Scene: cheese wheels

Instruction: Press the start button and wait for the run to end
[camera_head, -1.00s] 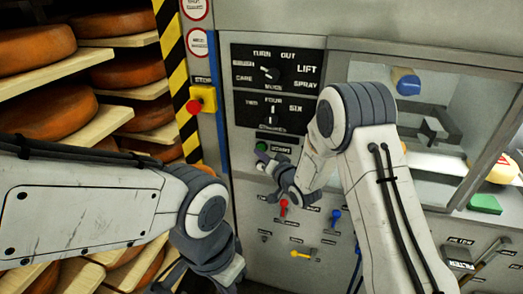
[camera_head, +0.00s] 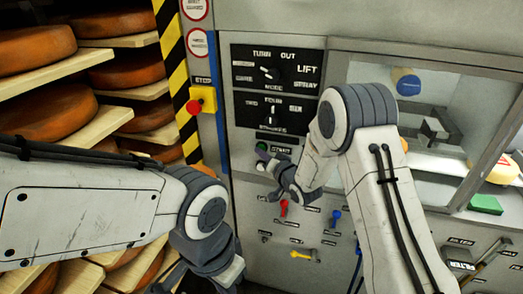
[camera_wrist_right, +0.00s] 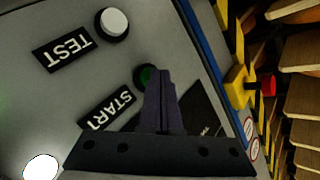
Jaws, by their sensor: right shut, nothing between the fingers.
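The green start button (camera_wrist_right: 145,75) shows in the right wrist view beside the START label (camera_wrist_right: 107,108), partly hidden by my fingertips. My right gripper (camera_wrist_right: 156,74) is shut and empty, its tips at the button's edge; I cannot tell whether they touch it. In the head view the START label (camera_head: 280,149) sits on the grey machine panel (camera_head: 240,190), and the green button (camera_head: 262,146) shows just above my right gripper (camera_head: 262,162). My left gripper (camera_head: 172,284) is low at the bottom edge, partly cut off; its jaws are unclear.
A red stop button (camera_head: 194,107) on a yellow box is left of the dials (camera_head: 270,73). A white button (camera_wrist_right: 114,22) is by the TEST label. Red (camera_head: 283,207), blue (camera_head: 335,217) and yellow (camera_head: 302,254) levers lie below. Cheese wheels (camera_head: 35,46) fill shelves at left.

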